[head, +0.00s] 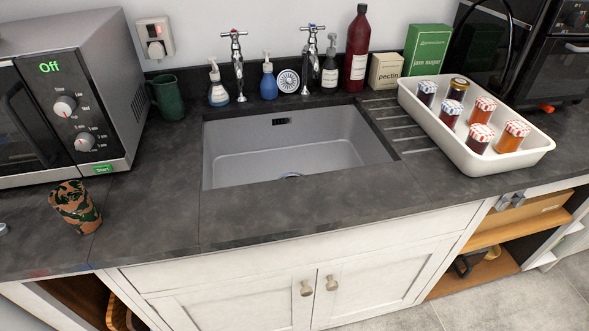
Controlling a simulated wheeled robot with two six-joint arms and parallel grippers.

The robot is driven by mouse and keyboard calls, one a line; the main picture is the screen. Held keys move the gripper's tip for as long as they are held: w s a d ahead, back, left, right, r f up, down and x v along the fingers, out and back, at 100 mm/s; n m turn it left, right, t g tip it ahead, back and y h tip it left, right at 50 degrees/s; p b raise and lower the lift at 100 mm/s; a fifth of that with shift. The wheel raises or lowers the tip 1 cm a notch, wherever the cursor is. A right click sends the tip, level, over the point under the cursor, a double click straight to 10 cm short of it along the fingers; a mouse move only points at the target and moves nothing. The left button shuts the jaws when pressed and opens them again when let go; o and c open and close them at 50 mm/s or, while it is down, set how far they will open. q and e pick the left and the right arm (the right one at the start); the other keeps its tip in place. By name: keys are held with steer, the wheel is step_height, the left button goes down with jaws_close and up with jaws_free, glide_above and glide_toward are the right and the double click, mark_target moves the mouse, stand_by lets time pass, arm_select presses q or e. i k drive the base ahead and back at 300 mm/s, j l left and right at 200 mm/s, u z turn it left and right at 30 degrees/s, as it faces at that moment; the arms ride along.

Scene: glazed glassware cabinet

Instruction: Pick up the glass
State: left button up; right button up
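No clear drinking glass shows in the head view. A tumbler-shaped vessel (75,207) with a mottled terracotta, green and dark pattern stands upright on the dark worktop at the left, in front of the microwave. I cannot tell whether it is made of glass. A dark green mug (168,98) stands at the back, between the microwave and the sink. I cannot make out either of my grippers in this view.
A microwave (75,100) fills the left. A sunken sink (300,140) lies mid-counter, with taps and bottles behind. A white tray (515,163) of several jars is at the right. A small grey metal piece (512,199) sits at the counter's front edge.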

mark_target(79, 209)
steer(key=i+j+u, duration=0.1)
steer(key=u, duration=1.35)
